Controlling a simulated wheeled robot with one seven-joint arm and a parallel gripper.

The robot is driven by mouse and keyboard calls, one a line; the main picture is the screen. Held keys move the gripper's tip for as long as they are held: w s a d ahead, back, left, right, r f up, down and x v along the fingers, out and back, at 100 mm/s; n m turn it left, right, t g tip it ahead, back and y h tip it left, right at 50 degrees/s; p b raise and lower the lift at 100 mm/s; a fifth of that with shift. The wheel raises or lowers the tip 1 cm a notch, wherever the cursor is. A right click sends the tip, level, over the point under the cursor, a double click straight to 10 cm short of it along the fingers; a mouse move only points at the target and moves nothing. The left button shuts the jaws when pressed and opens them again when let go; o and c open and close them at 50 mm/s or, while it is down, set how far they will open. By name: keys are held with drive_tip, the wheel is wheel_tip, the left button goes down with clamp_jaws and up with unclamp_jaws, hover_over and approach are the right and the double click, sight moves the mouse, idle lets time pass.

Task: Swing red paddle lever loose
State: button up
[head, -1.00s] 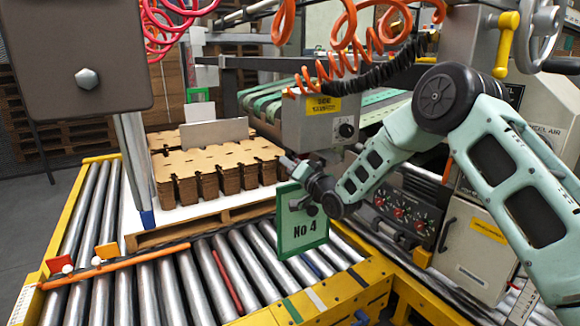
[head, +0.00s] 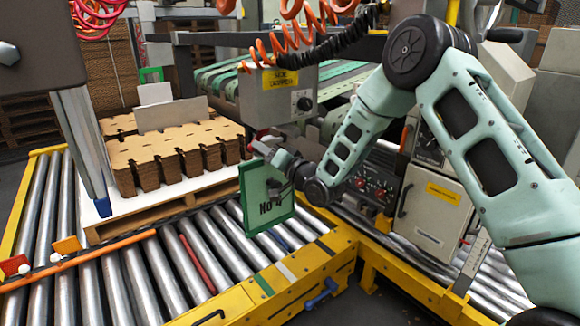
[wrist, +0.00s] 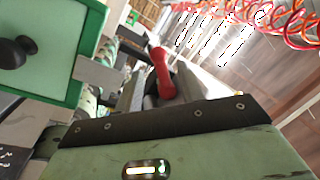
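The red paddle lever (wrist: 161,72) shows in the wrist view, with its red handle between the two grey fingers of my gripper (wrist: 160,90). The fingers stand apart on either side of it. I cannot tell whether both press on it. In the head view my gripper (head: 268,148) is at the left end of my arm, below the grey control box, with a small bit of red (head: 262,133) at its tip. The arm and gripper hide most of the lever and its mount there.
A green No 4 board (head: 266,198) hangs close to my gripper. The grey box (head: 278,97) and orange coiled hoses (head: 300,40) are above. Cardboard stacks (head: 165,160) stand on a pallet to the left. A red rod (head: 197,262) lies on the rollers.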

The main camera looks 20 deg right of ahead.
drive_tip(key=v, duration=1)
drive_tip(key=shift+s+d, duration=0.2)
drive_tip(key=shift+s, duration=0.1)
